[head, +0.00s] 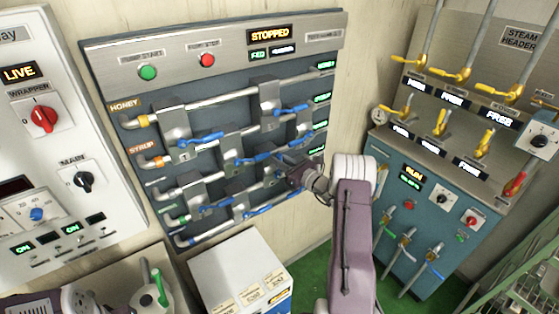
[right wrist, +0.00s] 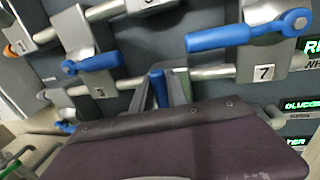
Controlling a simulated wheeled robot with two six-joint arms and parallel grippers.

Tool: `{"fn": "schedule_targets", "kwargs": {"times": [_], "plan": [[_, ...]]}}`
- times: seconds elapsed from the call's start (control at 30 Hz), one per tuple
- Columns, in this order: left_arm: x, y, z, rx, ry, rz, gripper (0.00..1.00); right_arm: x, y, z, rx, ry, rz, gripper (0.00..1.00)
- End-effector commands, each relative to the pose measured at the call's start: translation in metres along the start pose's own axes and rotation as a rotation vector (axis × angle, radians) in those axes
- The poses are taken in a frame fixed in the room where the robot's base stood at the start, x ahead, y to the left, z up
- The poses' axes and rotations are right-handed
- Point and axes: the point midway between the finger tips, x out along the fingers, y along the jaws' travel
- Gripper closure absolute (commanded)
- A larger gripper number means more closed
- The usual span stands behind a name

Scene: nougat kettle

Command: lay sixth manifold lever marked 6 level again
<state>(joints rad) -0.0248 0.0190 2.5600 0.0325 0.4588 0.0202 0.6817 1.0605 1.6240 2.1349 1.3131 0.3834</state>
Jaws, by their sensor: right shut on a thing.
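The manifold panel (head: 215,95) carries several pipes with blue levers on grey valve blocks. My right gripper (head: 297,171) reaches the panel's lower right part and is shut on a blue lever. In the right wrist view, a bit of that blue lever (right wrist: 157,86) shows between the fingers; the number beside it is hidden, so I cannot read whether it is 6. A plate marked 7 (right wrist: 264,73) is to the right, with its blue lever (right wrist: 222,36) tilted slightly. Another blue lever (right wrist: 94,62) is on the left. My left gripper is not in view.
A white box (head: 238,262) stands below the panel. A steam header cabinet (head: 440,165) with yellow valve handles is on the right, and a white control panel (head: 50,140) on the left. Neighbouring levers and pipes lie close around my right gripper.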

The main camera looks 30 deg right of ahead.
Motion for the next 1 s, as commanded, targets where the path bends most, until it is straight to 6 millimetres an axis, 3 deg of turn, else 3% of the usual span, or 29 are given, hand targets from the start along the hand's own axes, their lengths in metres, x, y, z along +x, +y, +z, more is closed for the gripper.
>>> {"fn": "schedule_targets", "kwargs": {"times": [0.47,1.0], "plan": [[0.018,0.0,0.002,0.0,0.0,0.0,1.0,-0.002,-0.012,-0.003,0.118,-0.029,-0.002,1.0],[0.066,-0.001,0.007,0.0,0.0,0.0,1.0,-0.011,-0.052,-0.02,0.602,-0.126,-0.001,1.0]]}}
